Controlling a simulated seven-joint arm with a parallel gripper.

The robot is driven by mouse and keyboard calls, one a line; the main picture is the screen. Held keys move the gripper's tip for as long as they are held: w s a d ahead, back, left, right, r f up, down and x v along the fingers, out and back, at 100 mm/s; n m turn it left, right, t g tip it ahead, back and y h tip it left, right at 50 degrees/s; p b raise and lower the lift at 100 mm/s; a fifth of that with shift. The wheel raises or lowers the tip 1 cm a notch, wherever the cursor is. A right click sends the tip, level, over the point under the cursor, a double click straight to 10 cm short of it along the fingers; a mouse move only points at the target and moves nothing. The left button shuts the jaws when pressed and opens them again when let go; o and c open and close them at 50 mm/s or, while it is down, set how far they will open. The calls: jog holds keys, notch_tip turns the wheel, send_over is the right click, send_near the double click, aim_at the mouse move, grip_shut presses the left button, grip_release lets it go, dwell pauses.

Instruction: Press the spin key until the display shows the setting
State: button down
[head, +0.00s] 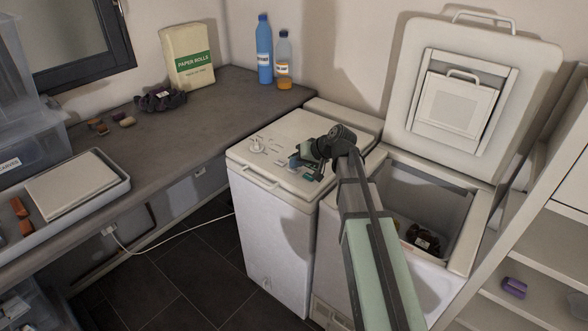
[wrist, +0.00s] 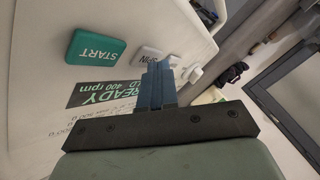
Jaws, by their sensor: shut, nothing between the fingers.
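The white spin key (wrist: 149,53), lettered SPIN, is on the pale control panel beside the green START key (wrist: 95,47). The dark display (wrist: 105,92) reads READY and 400 rpm in green, with part of its text hidden behind my gripper. My gripper (wrist: 160,66) is shut and empty, its blue fingertips over the edge of the spin key; I cannot tell whether they touch it. In the head view my gripper (head: 300,158) is low over the panel of the left toploader (head: 268,205), whose lid is closed.
The right toploader stands close beside it, its lid (head: 470,90) raised and dark items (head: 422,238) in its drum opening. A white knob (head: 257,144) stands on the left machine's top. A worktop (head: 190,125) with bottles (head: 264,50) is to the left, shelves (head: 535,260) to the right.

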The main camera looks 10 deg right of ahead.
aim_at(297, 170)
jog(key=shift+r, duration=0.8)
jog(key=shift+r, duration=2.5)
